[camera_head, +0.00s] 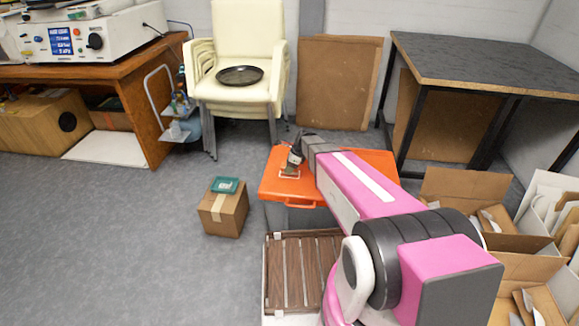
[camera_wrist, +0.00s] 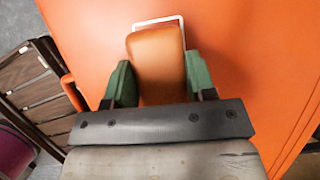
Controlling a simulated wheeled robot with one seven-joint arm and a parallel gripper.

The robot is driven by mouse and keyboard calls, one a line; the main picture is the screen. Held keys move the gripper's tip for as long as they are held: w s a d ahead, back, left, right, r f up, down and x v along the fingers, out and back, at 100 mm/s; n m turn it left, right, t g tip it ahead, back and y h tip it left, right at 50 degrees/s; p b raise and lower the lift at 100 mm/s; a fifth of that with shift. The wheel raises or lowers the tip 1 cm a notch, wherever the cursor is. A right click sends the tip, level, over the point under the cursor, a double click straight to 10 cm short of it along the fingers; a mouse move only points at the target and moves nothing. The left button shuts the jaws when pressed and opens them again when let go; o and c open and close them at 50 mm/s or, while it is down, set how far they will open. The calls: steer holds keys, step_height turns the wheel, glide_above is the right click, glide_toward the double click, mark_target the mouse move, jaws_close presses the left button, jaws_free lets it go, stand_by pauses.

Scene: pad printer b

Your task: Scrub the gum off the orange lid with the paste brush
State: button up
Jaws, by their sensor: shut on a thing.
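The orange lid (camera_head: 275,188) lies flat, partly hidden by my pink arm; it also fills most of the wrist view (camera_wrist: 255,55). My gripper (camera_wrist: 158,78) has green fingers, shut on an orange-brown block, which I take to be the paste brush (camera_wrist: 157,58). In the head view my gripper (camera_head: 292,161) is low over the left part of the lid. A white-edged shape shows around the brush's far end, on or just above the lid. I cannot tell if the brush touches the lid. No gum can be made out; the brush may hide it.
A slatted brown wooden crate (camera_head: 290,268) stands in front of the lid. A small carton (camera_head: 222,212) with a teal item on top is to the left. Open cardboard boxes (camera_head: 465,188) crowd the right. Cream chairs (camera_head: 240,88) stand behind. The grey floor at left is clear.

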steer(key=shift+f, duration=0.75)
stand_by(0.3)
steer(key=shift+w+d+r, duration=0.1)
steer(key=shift+w+d, duration=0.1)
steer(key=shift+w, duration=0.8)
